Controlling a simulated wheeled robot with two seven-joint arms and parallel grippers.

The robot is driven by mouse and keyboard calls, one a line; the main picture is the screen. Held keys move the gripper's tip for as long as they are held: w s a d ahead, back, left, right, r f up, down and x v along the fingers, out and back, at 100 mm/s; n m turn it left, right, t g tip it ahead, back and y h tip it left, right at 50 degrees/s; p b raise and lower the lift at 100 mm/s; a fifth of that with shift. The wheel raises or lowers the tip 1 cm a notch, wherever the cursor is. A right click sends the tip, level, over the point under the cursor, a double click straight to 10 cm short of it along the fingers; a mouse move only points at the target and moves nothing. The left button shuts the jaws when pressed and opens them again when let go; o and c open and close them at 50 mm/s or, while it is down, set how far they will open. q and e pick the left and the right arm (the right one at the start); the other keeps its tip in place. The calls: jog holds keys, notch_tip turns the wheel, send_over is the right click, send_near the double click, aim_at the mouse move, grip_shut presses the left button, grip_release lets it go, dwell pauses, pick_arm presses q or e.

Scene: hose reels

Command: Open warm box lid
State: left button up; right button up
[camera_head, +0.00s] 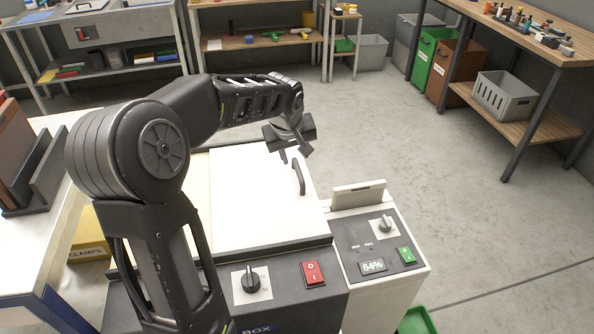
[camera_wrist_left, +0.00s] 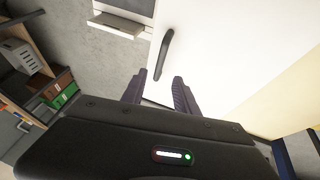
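The warm box has a white lid (camera_head: 255,205) with a dark bar handle (camera_head: 299,175) near its right edge. The lid looks shut, lying flat on the dark box body (camera_head: 300,295). My left gripper (camera_head: 294,155) is above the lid's far right part, close to the handle. In the left wrist view the gripper (camera_wrist_left: 158,85) is open, with its two fingers apart and nothing between them. The handle (camera_wrist_left: 164,55) lies beyond the fingertips, and no contact shows. My left arm hides the lid's left part. My right gripper is not in view.
A red switch (camera_head: 313,273) and a knob (camera_head: 251,281) are on the box front. A white unit (camera_head: 390,285) with a 64% display stands on the right. A white table (camera_head: 38,245) is on the left. Open floor (camera_head: 480,220) lies to the right.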

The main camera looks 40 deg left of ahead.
aim_at(298, 170)
pick_arm(q)
jog(key=shift+w+a+f, duration=0.1)
jog(key=shift+f, duration=0.15)
jog(key=shift+r, duration=0.1)
jog(key=shift+p+x, duration=0.45)
jog(key=shift+x, duration=3.5)
jog(key=shift+c, duration=0.3)
grip_shut()
